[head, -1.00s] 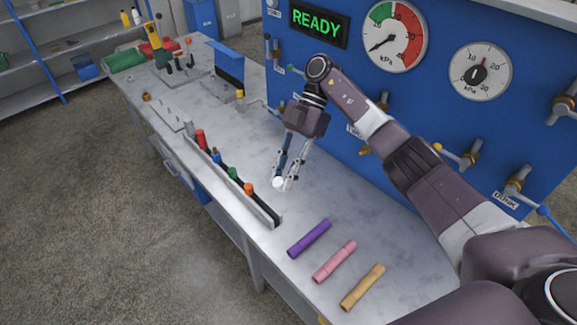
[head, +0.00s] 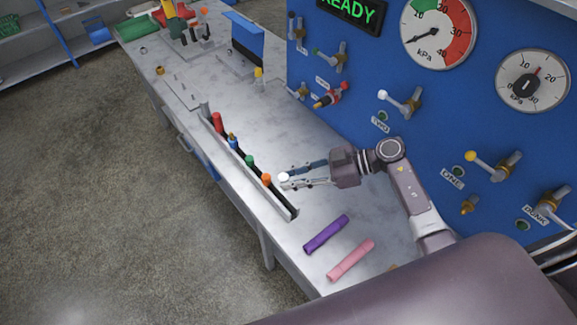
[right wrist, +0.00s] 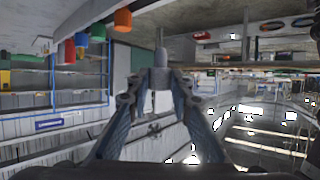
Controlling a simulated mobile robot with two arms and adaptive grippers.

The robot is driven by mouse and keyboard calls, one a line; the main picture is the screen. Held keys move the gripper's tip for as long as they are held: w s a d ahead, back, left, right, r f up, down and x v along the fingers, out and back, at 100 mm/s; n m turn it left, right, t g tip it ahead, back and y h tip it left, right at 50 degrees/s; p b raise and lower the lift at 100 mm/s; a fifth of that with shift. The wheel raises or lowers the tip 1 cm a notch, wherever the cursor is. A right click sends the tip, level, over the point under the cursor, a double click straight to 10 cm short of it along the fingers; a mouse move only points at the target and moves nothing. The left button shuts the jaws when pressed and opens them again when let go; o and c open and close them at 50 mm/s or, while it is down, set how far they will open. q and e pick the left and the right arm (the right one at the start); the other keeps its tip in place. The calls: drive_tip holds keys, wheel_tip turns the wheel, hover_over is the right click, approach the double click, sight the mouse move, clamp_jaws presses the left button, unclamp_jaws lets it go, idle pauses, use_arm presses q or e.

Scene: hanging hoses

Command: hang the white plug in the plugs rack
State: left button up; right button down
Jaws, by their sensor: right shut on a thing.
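My right gripper (head: 291,182) is shut on the white plug (head: 284,177), which sits at its fingertips. In the head view they are just right of the plugs rack (head: 275,205), near its front end. The rack is a long narrow metal strip along the table's left edge. It holds a red plug (head: 218,122), a blue plug (head: 233,142), a green plug (head: 251,161) and an orange plug (head: 266,179). In the right wrist view the pale plug (right wrist: 160,58) is between the fingers; the rack's coloured plugs show upper left. My left gripper is not in view.
A purple tube (head: 326,235) and a pink tube (head: 351,260) lie on the table (head: 300,143) to the right of the rack. A blue panel (head: 350,80) with gauges and valves stands behind. Tools stand at the far table end.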

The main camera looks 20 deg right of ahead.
drive_tip(key=shift+f, duration=0.1)
drive_tip(key=shift+s, duration=0.15)
drive_tip(key=b, duration=0.3)
hover_over(292, 202)
drive_tip(key=shift+f, duration=2.9)
drive_tip(key=shift+p, duration=0.9)
drive_tip(key=shift+f+b, duration=1.2)
drive_tip(key=shift+f, duration=0.65)
drive_tip(key=c, duration=1.7)
unclamp_jaws()
